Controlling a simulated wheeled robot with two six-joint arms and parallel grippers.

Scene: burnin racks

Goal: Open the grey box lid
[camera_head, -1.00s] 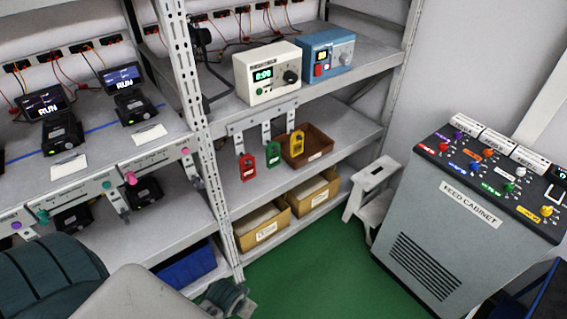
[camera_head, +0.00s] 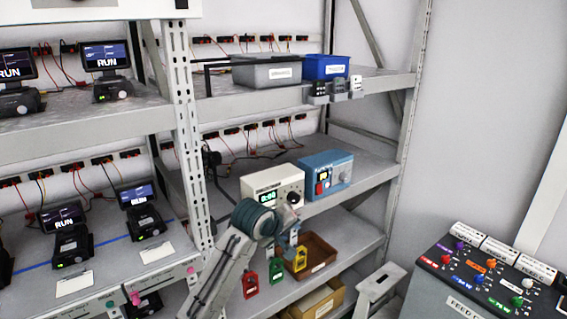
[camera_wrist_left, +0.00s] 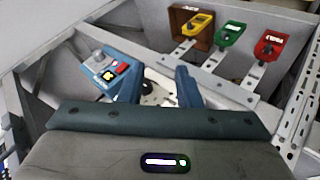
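The grey box (camera_head: 268,74) sits on the upper shelf in the head view, with a white label on its front. Its grey lid shows along the top and looks shut, though this is hard to tell. My left gripper (camera_head: 286,243) is well below the box, in front of the cream timer unit and above the hanging tags. In the left wrist view my left gripper (camera_wrist_left: 157,88) has its two blue fingers apart with nothing held between them. The grey box does not show in that view. My right gripper is not in view.
A blue bin (camera_head: 325,67) stands right of the grey box, with small dark devices (camera_head: 336,89) on the shelf edge before it. The cream unit (camera_head: 273,187) and blue unit (camera_head: 327,174) stand on the shelf below. A rack upright (camera_head: 186,120) rises at left.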

